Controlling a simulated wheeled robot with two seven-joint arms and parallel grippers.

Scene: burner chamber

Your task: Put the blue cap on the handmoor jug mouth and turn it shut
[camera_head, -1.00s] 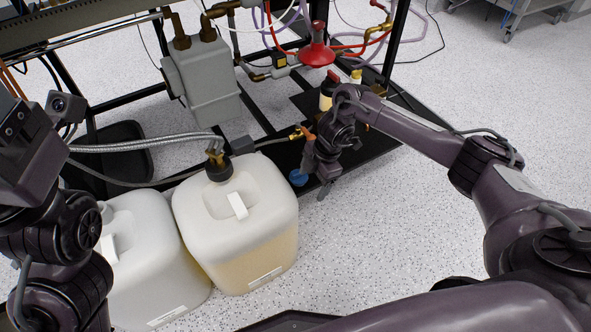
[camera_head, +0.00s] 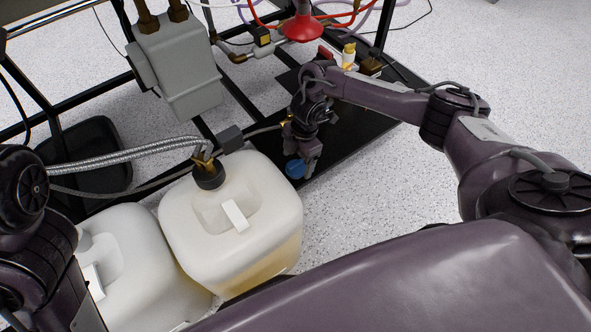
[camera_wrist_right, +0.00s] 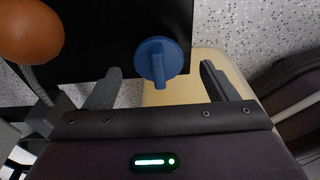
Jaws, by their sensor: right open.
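The blue cap (camera_head: 295,168) lies on the black platform's near edge, beside the jugs. In the right wrist view the blue cap (camera_wrist_right: 160,61) shows a raised grip bar and sits between the finger directions. My right gripper (camera_head: 310,169) is open, pointing down beside the cap. Its two fingers (camera_wrist_right: 160,69) are apart with nothing clamped. One whitish jug (camera_head: 270,199) has a black fitting with brass parts and hoses on its mouth. A second jug (camera_head: 138,240) stands left of it; its mouth is hidden or cut off. My left arm is at the left edge, its gripper out of view.
The black frame platform (camera_head: 350,138) holds a small yellow-topped bottle (camera_head: 348,55). A red funnel-like part (camera_head: 303,28) and a grey box (camera_head: 180,65) hang above. A braided hose (camera_head: 120,155) crosses behind the jugs. Speckled floor (camera_head: 400,185) is open at right.

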